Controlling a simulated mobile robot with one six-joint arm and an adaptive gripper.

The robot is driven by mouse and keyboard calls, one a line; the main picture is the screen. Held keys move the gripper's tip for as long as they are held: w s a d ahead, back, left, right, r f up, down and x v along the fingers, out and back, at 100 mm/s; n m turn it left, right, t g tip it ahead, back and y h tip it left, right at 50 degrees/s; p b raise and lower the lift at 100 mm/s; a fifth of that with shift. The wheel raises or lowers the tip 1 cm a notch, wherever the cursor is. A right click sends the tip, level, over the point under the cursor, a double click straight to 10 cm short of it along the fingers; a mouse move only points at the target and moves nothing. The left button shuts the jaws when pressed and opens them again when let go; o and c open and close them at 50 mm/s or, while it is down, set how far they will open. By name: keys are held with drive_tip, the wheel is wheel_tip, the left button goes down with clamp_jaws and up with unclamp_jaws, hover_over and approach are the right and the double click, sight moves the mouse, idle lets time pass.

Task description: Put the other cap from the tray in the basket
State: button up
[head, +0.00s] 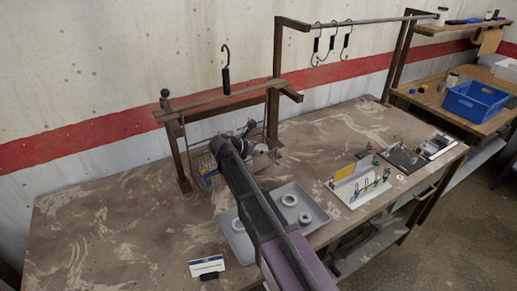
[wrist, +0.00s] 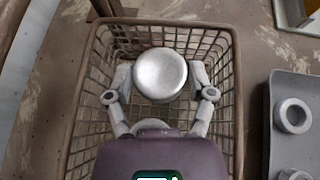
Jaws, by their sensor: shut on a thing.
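A round, pale metallic cap (wrist: 160,74) is between the fingers of my gripper (wrist: 160,86), which is shut on it. In the wrist view the cap is over the wire basket (wrist: 78,120), inside its outline; how high above the floor of the basket is hard to tell. In the head view the basket (head: 204,181) stands under the wooden rack and my arm partly hides it. The grey tray (head: 262,190) lies to the right of the basket, and its edge also shows in the wrist view (wrist: 268,125).
Pale rings (head: 305,218) lie on the tray, partly behind my arm. A small card stand (head: 207,267) is at the front edge. A white organiser (head: 355,187) stands to the right. The left of the bench is clear.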

drive_tip(key=shift+f+b, duration=0.45)
drive_tip(key=shift+f, duration=0.1)
drive_tip(key=o, duration=1)
drive_tip(key=shift+r, duration=0.15)
